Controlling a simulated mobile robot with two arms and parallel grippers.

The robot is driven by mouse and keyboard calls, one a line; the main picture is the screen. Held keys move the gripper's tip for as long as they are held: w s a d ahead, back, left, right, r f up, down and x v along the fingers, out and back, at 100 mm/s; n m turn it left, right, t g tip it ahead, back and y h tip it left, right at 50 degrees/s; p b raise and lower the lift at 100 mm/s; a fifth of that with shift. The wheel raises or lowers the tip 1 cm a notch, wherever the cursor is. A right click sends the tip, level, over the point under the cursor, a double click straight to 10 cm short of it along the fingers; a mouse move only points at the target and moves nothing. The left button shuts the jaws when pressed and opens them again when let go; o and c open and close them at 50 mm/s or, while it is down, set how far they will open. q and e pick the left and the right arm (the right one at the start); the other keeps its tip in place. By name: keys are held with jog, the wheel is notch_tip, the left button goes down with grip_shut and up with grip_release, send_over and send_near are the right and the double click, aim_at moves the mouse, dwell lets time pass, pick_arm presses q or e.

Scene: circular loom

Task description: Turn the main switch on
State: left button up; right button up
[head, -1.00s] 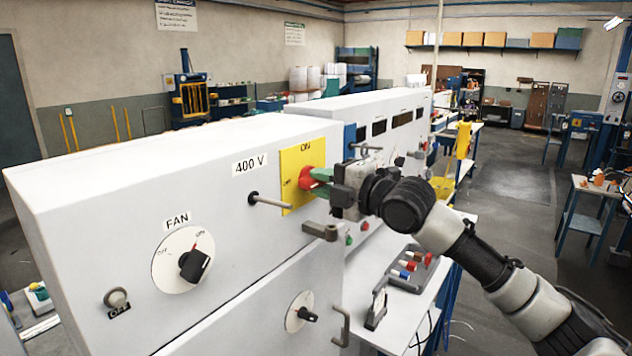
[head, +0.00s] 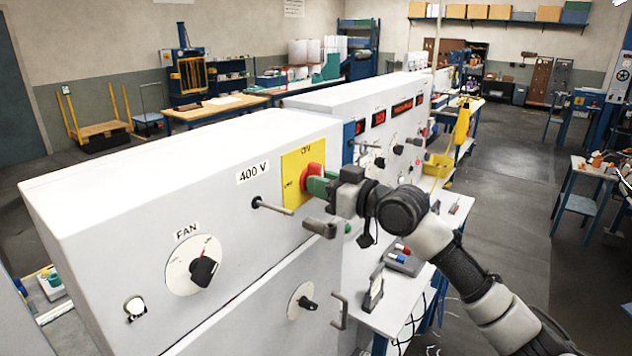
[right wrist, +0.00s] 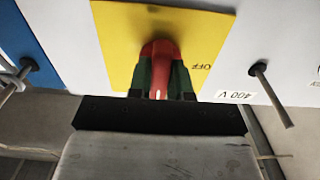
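The main switch is a red knob (head: 313,172) on a yellow plate (head: 293,200) at the right end of the near grey cabinet, beside the 400 V label. My right gripper (head: 322,186) has its green fingers on the knob. In the right wrist view, the red knob (right wrist: 158,55) sits between the two dark green fingertips (right wrist: 161,78), which close on its sides. "OFF" shows on the plate to the right of the knob there. The fingers hide part of the knob. My left gripper is not in view.
A metal rod (head: 272,206) and a grey handle (head: 319,229) stick out of the cabinet near my right gripper. Red displays (head: 401,108) glow on the cabinet behind. The lamp (head: 135,307) at lower left is lit. A fan dial (head: 194,266) is at left.

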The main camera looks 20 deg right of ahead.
jog(key=o, duration=0.4)
jog(key=shift+o, duration=0.2)
jog(key=b+v, duration=0.3)
jog(key=v, duration=0.4)
